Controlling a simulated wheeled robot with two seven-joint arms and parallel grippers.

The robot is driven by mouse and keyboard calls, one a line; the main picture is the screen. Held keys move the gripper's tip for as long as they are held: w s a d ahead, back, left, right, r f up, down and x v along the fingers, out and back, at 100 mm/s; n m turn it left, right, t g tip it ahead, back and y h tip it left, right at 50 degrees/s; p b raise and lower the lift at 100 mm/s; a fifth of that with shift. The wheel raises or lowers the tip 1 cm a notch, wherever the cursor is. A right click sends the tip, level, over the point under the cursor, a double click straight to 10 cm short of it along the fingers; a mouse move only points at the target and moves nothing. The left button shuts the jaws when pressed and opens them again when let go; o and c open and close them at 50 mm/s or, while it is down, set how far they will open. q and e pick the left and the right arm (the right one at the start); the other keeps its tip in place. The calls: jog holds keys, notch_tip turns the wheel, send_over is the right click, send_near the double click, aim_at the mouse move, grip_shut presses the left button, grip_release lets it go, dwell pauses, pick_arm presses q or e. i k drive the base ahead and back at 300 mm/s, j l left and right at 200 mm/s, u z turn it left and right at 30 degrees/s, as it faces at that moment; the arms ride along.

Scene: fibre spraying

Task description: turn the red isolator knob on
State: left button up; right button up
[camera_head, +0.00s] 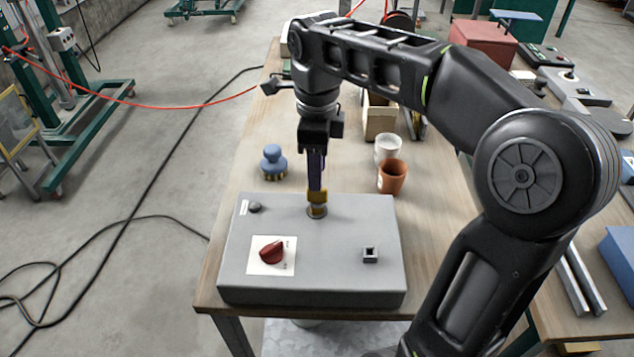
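The red isolator knob (271,251) sits on a white label plate (285,264) on the top face of a grey control box (335,275). Its grip bar lies at a slant; the small print beside it is too small to read. My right gripper (317,192) points down over the back of the box, behind and right of the knob and apart from it. Yellow shows at its tips, just above a small round brass-coloured fitting (317,211) on the box. I see the fingers nearly edge-on, so their opening is unclear. My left gripper is out of view.
The box also carries a dark round button (255,207) and a small square fitting (370,254). A blue-handled brush (273,162), a white cup (388,148) and a terracotta pot (392,177) stand behind it on the wooden table (245,172). My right arm spans the right side.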

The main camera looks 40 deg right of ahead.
aim_at(271, 252)
jog(key=k, duration=1)
